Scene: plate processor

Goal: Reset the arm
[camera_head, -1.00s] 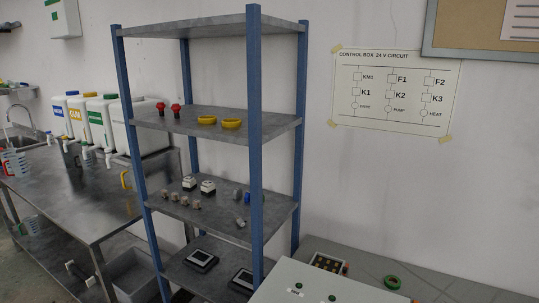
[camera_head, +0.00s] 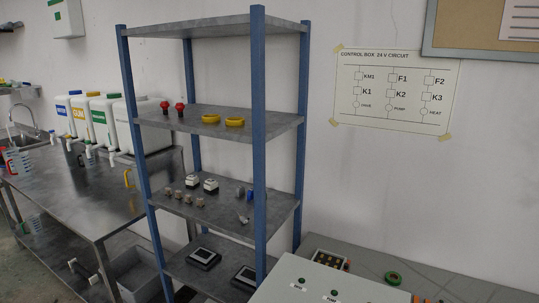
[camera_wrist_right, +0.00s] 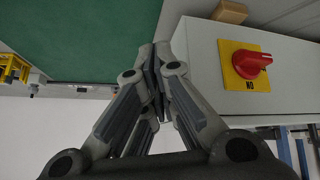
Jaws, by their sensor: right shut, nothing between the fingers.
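My right gripper (camera_wrist_right: 155,65) shows in the right wrist view. Its fingers are shut with nothing between them. It is beside a pale grey control box (camera_wrist_right: 205,75) that carries a red rotary switch on a yellow plate (camera_wrist_right: 250,66); I cannot tell how far apart they are. In the head view the top of a control box (camera_head: 325,285) shows at the bottom edge. Neither gripper shows in the head view.
A blue-posted shelf (camera_head: 258,130) holds red buttons, yellow rings and small parts. A steel table (camera_head: 75,190) with several white containers stands left. A grey bench (camera_head: 450,287) is at lower right. A green surface (camera_wrist_right: 90,40) shows in the wrist view.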

